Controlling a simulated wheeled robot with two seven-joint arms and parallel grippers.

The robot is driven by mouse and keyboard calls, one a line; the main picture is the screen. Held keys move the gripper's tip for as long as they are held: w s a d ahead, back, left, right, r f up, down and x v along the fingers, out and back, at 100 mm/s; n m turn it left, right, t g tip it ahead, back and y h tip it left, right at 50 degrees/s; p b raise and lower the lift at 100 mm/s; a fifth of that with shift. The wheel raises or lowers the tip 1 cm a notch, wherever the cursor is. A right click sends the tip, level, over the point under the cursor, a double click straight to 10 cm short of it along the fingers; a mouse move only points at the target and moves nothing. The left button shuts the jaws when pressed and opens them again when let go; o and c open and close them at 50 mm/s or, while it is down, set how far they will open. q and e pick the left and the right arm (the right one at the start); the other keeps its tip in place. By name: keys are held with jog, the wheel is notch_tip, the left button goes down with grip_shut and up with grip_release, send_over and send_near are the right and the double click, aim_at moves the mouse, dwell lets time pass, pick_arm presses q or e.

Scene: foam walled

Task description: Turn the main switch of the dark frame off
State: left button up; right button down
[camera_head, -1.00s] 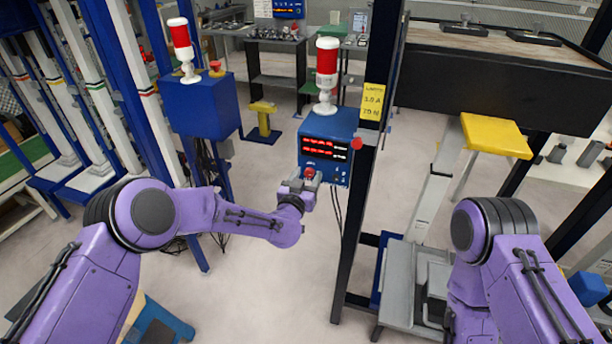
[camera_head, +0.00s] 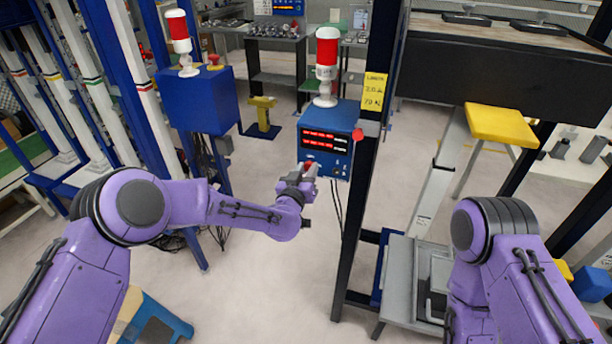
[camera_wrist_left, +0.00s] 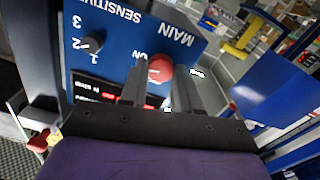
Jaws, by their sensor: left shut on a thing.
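The blue control box (camera_head: 328,125) is fixed beside the dark frame's black upright (camera_head: 352,225). It has a red digital display and a red knob at the lower left. In the left wrist view the red knob (camera_wrist_left: 160,69) is the one marked MAIN, with ON printed beside it. My left gripper (camera_head: 308,172) is at this knob, its two fingers on either side of it, shut on it. The fingers partly cover the knob and the panel. My right arm (camera_head: 495,260) shows at the right, but its gripper is out of view.
A grey SENSITIVITY knob (camera_wrist_left: 92,43) sits near the main switch. A red and white signal lamp (camera_head: 327,65) stands on the box. Another blue box (camera_head: 200,100) with a lamp and red button stands left.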

pick_arm(q)
jog(key=n+b, duration=0.3)
jog(key=shift+f+n, duration=0.25)
jog(key=shift+n, duration=0.15)
jog(key=n+b, duration=0.4)
jog(key=shift+a+f+n, duration=0.1)
jog(key=shift+n, duration=0.2)
jog(key=n+b, duration=0.3)
jog(key=n, duration=0.1)
jog(key=shift+b, duration=0.35)
jog(key=shift+n+b, duration=1.05)
jog(key=shift+n, duration=0.45)
jog(key=o, duration=1)
jog(key=shift+o, duration=0.2)
jog(key=shift+r, duration=0.2)
